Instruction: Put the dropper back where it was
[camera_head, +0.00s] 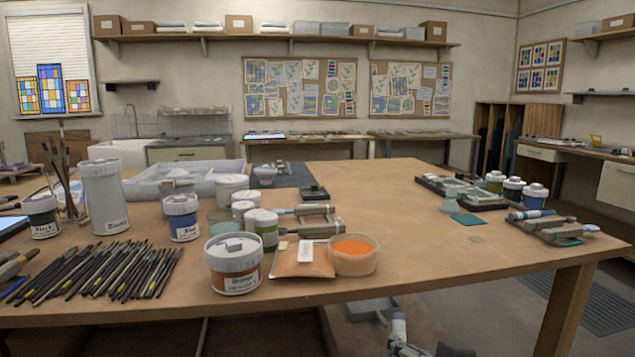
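I cannot make out the dropper with certainty. Slim grey tools (318,231), one with a blue end, lie beside the paint jars near the table's middle. More grey tools (556,231) lie on a teal piece at the right end. An open cup of orange paint (353,255) stands near the front edge, next to an orange packet (302,261) and a closed orange paint jar (234,263). Neither gripper can be made out; only grey and dark parts that look like an arm show below the table edge.
Many brushes (100,271) cover the front left of the table (430,262). A tall white container (104,197), a black paint jar (42,216) and a blue paint jar (182,217) stand behind them. Small jars (514,188) stand at the right. The front right of centre is clear.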

